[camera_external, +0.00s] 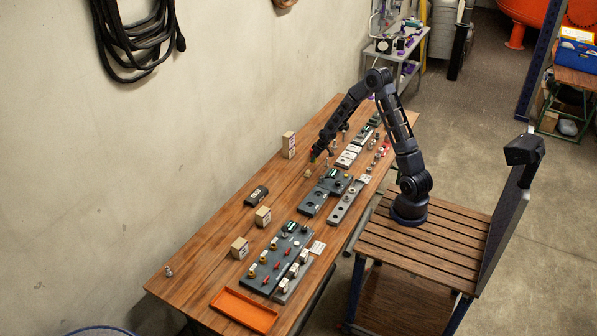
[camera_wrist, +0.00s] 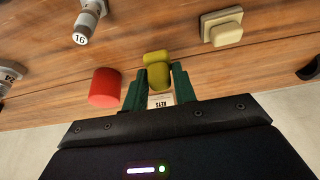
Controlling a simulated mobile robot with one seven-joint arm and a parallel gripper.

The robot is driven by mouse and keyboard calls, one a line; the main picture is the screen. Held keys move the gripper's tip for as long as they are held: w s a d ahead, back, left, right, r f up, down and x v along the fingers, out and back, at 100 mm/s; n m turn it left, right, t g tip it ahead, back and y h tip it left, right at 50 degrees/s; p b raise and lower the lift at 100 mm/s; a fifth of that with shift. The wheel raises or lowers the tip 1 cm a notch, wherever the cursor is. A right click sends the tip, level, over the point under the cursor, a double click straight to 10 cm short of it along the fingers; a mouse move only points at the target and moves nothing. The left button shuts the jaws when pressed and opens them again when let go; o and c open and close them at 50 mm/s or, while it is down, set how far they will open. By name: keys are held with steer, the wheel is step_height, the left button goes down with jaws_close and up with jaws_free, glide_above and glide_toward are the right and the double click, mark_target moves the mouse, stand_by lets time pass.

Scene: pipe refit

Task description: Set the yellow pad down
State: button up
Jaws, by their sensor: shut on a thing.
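A yellow pad (camera_wrist: 158,73) is pinched between the green fingers of my gripper (camera_wrist: 158,84) in the wrist view. The pad has a wider flat end and a rounded body, and it is over the bare wooden table (camera_wrist: 50,62). I cannot tell whether it touches the wood. In the external view my gripper (camera_external: 316,154) is low over the wall side of the table, and the pad is too small there to make out.
A red cylinder (camera_wrist: 105,87) is close left of the fingers. A beige square block (camera_wrist: 222,27) and a grey piece marked 16 (camera_wrist: 88,20) are farther off. A box labelled KEYS (camera_wrist: 161,100) shows between the fingers. Grey fixture plates (camera_external: 313,203) line the table's right side.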

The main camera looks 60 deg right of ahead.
mark_target(316, 161)
steer(key=shift+f, duration=2)
steer(key=o, duration=0.9)
steer(key=shift+f, duration=0.15)
steer(key=shift+o, duration=0.2)
steer(key=s+a+r, duration=0.4)
steer(key=s+r, duration=0.2)
steer(key=r, duration=0.5)
steer(key=s+a+r+h, duration=0.1)
steer(key=s+a+r, duration=0.3)
steer(key=s+r, duration=0.5)
steer(key=s+a+r, duration=0.3)
steer(key=s+r, duration=0.1)
steer(key=r, duration=0.8)
steer(key=s+a+r, duration=0.2)
steer(key=s+r, duration=0.1)
steer(key=s, duration=0.4)
steer(key=s+a+r, duration=0.2)
steer(key=s, duration=0.5)
steer(key=s+a+r+y, duration=0.1)
steer(key=s+a+r, duration=0.2)
steer(key=s, duration=0.5)
steer(key=shift+r, duration=0.3)
